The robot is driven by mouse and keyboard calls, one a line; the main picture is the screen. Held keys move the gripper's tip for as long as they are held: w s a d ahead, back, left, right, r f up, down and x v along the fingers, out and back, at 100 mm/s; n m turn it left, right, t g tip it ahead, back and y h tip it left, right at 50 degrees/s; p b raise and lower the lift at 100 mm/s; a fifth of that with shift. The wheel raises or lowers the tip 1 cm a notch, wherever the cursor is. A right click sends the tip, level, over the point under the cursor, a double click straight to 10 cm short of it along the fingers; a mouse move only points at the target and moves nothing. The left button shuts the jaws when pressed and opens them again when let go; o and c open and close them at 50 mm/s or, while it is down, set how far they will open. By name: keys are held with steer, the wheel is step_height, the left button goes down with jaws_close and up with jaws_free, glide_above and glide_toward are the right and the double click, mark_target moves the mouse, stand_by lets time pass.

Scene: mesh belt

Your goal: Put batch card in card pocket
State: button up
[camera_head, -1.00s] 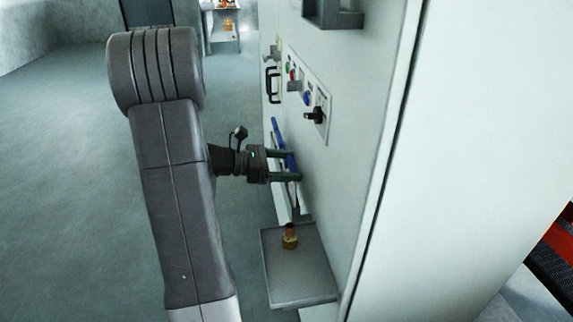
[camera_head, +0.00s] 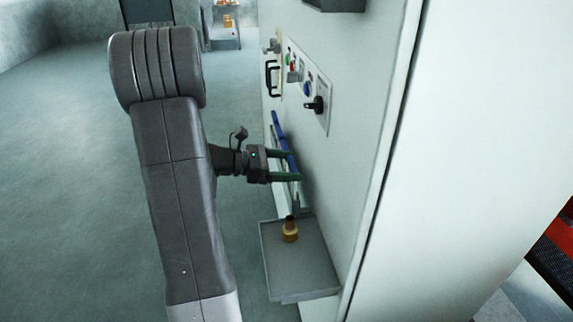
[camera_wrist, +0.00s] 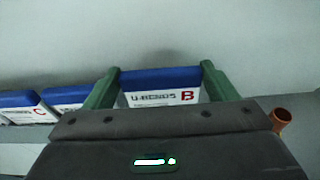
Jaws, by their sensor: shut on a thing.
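My gripper (camera_head: 296,166) reaches in from the left to the pale cabinet wall. In the wrist view, its two green fingers (camera_wrist: 160,70) are shut on the sides of a white batch card (camera_wrist: 163,96) with a blue top edge, the words "U-BENDS" and a red "B". Two more blue-topped cards stand to its left, one marked with a red "C" (camera_wrist: 22,112). In the head view, the blue card edges (camera_head: 279,128) form a line along the wall. The lower part of the held card is hidden by the gripper body. I cannot make out the card pocket for certain.
A grey tray shelf (camera_head: 305,272) juts from the wall below my gripper, with a copper and brass fitting (camera_head: 290,230) on it. Above are a control panel with a black knob (camera_head: 316,105), a black handle (camera_head: 272,78) and a dark bracket (camera_head: 335,4). Open floor lies left.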

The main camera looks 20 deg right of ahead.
steer(key=shift+f+b, duration=0.45)
steer(key=shift+f, duration=0.25)
steer(key=o, duration=1.2)
steer(key=shift+a, duration=0.1)
steer(key=b+v, duration=0.1)
steer(key=v, duration=1.2)
steer(key=shift+a+r, duration=0.15)
steer(key=shift+a, duration=0.15)
steer(key=shift+w, duration=0.1)
steer(key=p+x, duration=0.1)
steer(key=x, duration=1.2)
steer(key=shift+d, duration=0.35)
steer(key=shift+r, duration=0.15)
